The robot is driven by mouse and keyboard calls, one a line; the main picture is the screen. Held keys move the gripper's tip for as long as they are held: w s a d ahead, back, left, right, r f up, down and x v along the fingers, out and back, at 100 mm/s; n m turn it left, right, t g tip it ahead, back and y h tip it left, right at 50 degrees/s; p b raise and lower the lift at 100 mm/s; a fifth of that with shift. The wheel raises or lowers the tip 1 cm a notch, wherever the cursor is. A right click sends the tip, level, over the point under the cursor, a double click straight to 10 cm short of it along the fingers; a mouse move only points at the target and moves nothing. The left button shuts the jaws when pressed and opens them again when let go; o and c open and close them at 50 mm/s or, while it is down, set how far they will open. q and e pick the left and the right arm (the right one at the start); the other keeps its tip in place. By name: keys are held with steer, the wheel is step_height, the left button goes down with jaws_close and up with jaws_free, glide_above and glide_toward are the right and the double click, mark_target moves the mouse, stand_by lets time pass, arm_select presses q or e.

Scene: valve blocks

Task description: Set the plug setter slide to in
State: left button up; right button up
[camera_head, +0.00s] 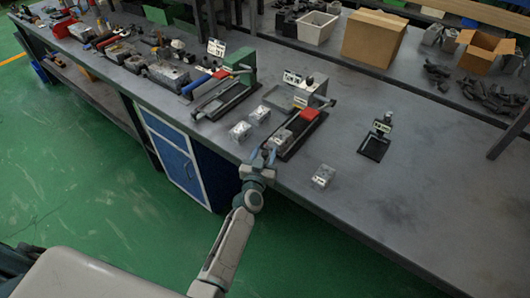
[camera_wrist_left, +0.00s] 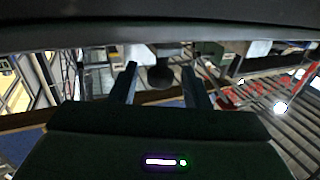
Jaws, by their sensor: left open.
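A bench fixture with a grey box (camera_head: 300,84), a small label and a red block (camera_head: 307,115) on a dark rail stands at the middle of the bench. A dark lever or handle sticks out to the right of the grey box. I cannot read its label, so I cannot tell for sure that it is the plug setter or how its slide is set. My left gripper (camera_head: 264,157) is open and empty at the bench's front edge, near the front end of that rail. In the left wrist view its two fingers are apart, with a dark round knob (camera_wrist_left: 160,76) seen between them.
Metal valve blocks (camera_head: 241,131) stand left of the rail, and another block (camera_head: 323,176) to the right. A green fixture (camera_head: 241,60) with a dark rail is on the left. A small black tray (camera_head: 374,147) lies right. The bench's front right is clear.

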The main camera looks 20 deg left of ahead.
mark_target(274, 144)
arm_select(q)
steer(key=shift+w, duration=0.25)
jaws_close()
steer(key=shift+w+d, duration=0.3)
steer(key=shift+w, duration=0.45)
steer(key=shift+w+d, duration=0.25)
steer(key=shift+w, duration=0.55)
steer(key=shift+w+d, duration=0.3)
steer(key=shift+w, duration=0.45)
steer(key=shift+s, duration=0.1)
jaws_free()
steer(key=shift+s, duration=0.1)
steer(key=s, duration=1)
steer(key=shift+s+d+b, duration=0.25)
steer(key=shift+s+b, duration=0.05)
